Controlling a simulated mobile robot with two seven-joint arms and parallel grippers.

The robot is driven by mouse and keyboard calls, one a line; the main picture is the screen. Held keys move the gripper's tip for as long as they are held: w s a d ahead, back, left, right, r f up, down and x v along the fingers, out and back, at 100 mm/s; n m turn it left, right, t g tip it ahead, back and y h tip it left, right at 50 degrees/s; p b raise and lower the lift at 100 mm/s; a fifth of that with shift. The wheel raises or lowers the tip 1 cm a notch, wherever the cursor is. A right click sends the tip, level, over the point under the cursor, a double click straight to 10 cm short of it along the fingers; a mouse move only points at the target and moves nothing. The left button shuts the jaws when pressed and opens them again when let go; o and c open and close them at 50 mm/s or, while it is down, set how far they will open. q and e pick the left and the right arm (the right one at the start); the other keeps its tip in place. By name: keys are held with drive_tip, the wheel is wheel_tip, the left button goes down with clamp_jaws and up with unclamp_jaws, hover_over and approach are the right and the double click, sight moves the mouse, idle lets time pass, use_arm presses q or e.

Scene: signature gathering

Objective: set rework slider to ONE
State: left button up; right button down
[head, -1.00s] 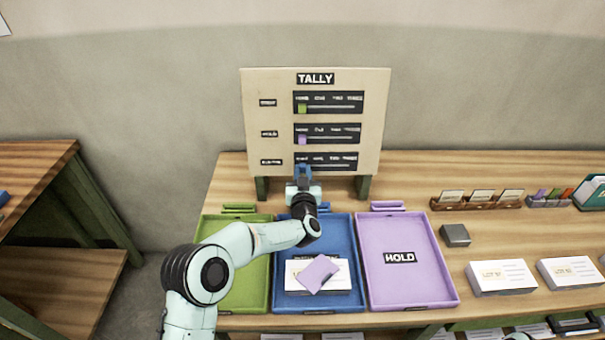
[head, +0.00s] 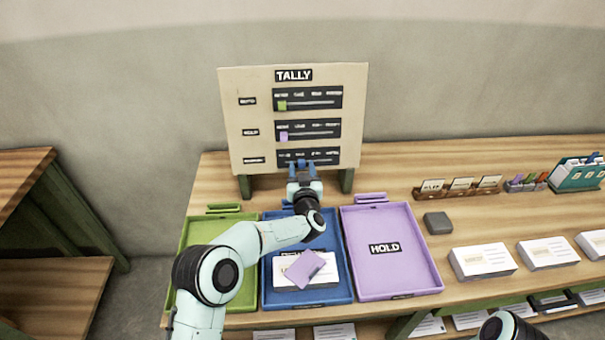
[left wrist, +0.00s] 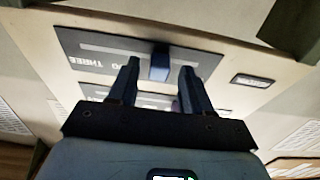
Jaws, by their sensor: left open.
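The tally board (head: 350,100) stands at the back of the table with three slider rows. The bottom row, the rework slider (head: 284,161), is partly hidden by my left gripper (head: 303,164). In the left wrist view its blue knob (left wrist: 160,64) shows upside down, to the right of the THREE and TWO labels. My left gripper (left wrist: 158,68) is open, with one finger on each side of the knob and visible gaps. In the head view it is below the second label from the left. My right gripper is out of view.
The green knob (head: 282,106) and purple knob (head: 283,137) sit at the left ends of the upper rows. Green (head: 184,262), blue (head: 268,292) and purple (head: 425,255) trays lie in front. A dark block (head: 438,223) and card stacks are at right.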

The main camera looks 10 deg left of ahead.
use_arm(q)
drive_tip(key=b+v, duration=0.2)
drive_tip(key=v, duration=1.1)
drive_tip(key=shift+s, duration=0.2)
drive_tip(key=shift+r, duration=0.1)
